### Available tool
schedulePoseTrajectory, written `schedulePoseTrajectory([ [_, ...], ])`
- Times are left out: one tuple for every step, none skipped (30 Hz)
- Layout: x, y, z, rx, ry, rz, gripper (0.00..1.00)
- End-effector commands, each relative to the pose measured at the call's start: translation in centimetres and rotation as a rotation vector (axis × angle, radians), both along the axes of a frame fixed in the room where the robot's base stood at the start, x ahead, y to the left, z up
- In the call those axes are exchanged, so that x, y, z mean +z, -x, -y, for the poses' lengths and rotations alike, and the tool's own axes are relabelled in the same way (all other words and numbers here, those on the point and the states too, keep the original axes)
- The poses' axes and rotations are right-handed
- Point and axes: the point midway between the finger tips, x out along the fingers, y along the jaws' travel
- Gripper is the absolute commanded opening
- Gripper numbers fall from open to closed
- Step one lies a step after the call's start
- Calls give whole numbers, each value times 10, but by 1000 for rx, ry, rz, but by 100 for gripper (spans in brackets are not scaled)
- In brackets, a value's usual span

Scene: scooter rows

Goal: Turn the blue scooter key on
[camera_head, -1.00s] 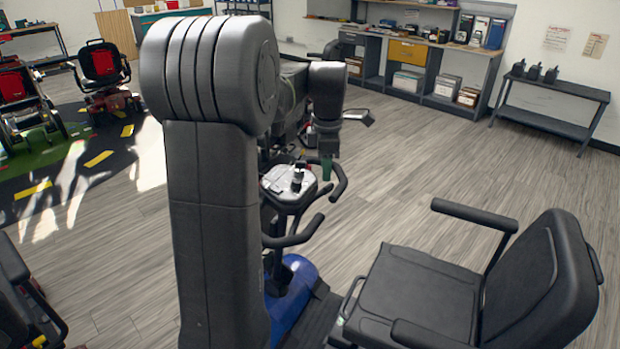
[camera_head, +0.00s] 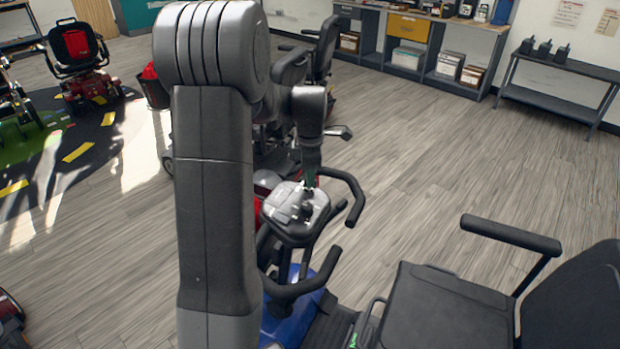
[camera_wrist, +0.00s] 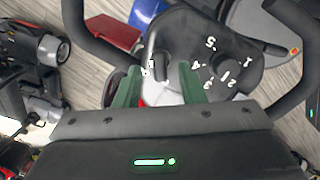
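The blue scooter (camera_head: 292,318) stands ahead of me, partly hidden behind my arm. Its grey console (camera_head: 286,228) faces up between black handlebars. In the wrist view the dark console (camera_wrist: 198,38) carries a numbered speed dial (camera_wrist: 225,78) and, to its left, a small black upright piece (camera_wrist: 160,67) that looks like the key. My gripper (camera_wrist: 157,73) points at the console with its two green fingers apart, one on each side of this piece. Whether they touch it I cannot tell. In the head view my gripper (camera_head: 309,183) is low over the console, its fingers hard to make out.
The scooter's black seat (camera_head: 450,305) and armrest (camera_head: 510,236) stand at the right. Handlebars (camera_wrist: 296,20) flank the console in the wrist view. Another scooter (camera_head: 80,55) stands at the far left. A low bench (camera_head: 560,90) stands at the back right. The floor between is clear.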

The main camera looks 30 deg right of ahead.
Motion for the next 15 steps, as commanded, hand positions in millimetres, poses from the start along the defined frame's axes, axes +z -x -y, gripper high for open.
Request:
schedulePoseTrajectory([
  [-7, 0, 0, 0, -2, -2, 36],
  [-10, -1, 0, 0, -1, -2, 36],
  [-14, -1, 0, 0, -1, -2, 36],
  [-16, -1, 0, 0, -1, -2, 36],
  [-18, -1, 0, 0, -1, -2, 36],
  [-19, -1, 1, 0, 0, -1, 36],
  [-20, -1, 1, 0, 0, 0, 36],
  [-21, -1, 1, 0, 0, 0, 36],
  [-22, -1, 1, 0, 0, 0, 36],
  [-22, -1, 1, 0, 0, 0, 36],
  [-22, -2, 1, 0, 0, 0, 36],
  [-22, -2, 1, 0, 0, 0, 36],
  [-22, -2, 1, 0, 0, 0, 36],
  [-22, -2, 1, 0, 0, 0, 36],
  [-22, -2, 1, 0, 0, 0, 36],
])
